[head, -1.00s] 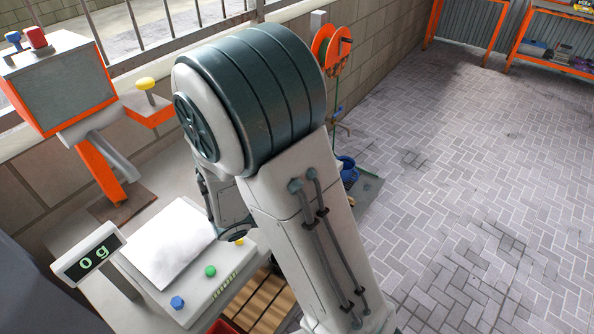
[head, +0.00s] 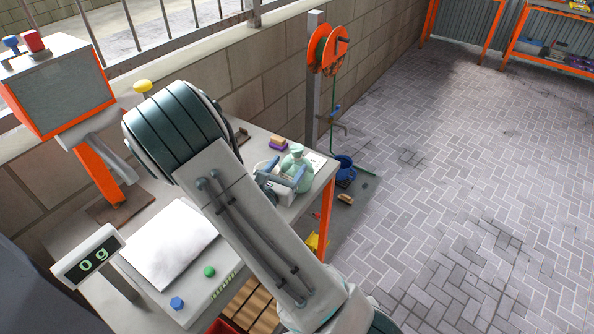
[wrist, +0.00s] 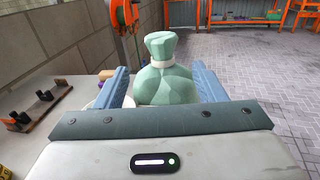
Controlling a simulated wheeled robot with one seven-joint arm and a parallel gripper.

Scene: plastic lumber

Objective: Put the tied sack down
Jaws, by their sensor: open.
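The tied sack (head: 296,166) is pale green with a gathered neck and a light tie. It stands upright near the right end of the white table (head: 318,181). In the wrist view the sack (wrist: 166,85) sits between the two blue fingers of my gripper (wrist: 163,86). The fingers are apart, with a gap showing beside the sack's neck. Whether they touch its lower body cannot be told. In the head view my gripper (head: 284,178) is at the sack, partly hidden by my arm. The sack's base is hidden in the wrist view.
A scale with a white plate (head: 170,243) and a display (head: 88,255) reading 0 g is at the left. A dark rack (wrist: 38,111) lies on the table left of my gripper. A purple and yellow block (head: 278,143) is behind the sack. An orange reel (head: 327,48) stands beyond.

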